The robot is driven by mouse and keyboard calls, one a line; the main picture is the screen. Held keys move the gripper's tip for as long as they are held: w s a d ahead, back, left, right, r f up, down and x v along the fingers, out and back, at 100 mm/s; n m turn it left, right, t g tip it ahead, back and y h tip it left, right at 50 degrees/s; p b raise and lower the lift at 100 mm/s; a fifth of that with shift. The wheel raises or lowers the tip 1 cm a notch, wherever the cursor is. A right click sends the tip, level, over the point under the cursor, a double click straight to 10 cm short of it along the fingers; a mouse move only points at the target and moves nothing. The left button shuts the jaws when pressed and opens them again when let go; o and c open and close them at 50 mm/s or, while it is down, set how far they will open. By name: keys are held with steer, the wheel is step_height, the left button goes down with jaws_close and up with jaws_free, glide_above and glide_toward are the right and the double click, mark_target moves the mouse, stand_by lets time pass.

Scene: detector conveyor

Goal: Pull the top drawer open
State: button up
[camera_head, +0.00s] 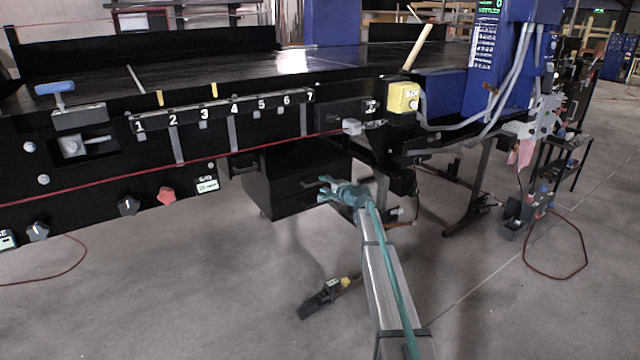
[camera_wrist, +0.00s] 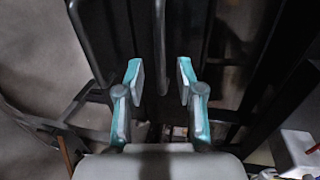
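The black drawer cabinet (camera_head: 292,172) sits under the long black conveyor frame. Its drawer seams are hard to make out in the dark. My gripper (camera_head: 322,190), with teal fingers, is at the cabinet's front, near its right side. In the wrist view my gripper (camera_wrist: 160,78) is open, its two fingers apart. A slim dark bar (camera_wrist: 160,45), which looks like a drawer handle, runs between the fingertips; I see no clear contact. A second handle-like bar (camera_wrist: 86,42) lies to the left. I cannot tell which drawer each bar belongs to.
The conveyor frame with numbered slots (camera_head: 220,112) overhangs the cabinet. A yellow box (camera_head: 403,97) and a blue column (camera_head: 485,60) stand to the right. A dark object (camera_head: 322,303) lies on the floor in front. The floor at front left is mostly clear.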

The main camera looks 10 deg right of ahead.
mark_target(320, 182)
steer(key=x, duration=0.4)
jaws_close()
stand_by(0.4)
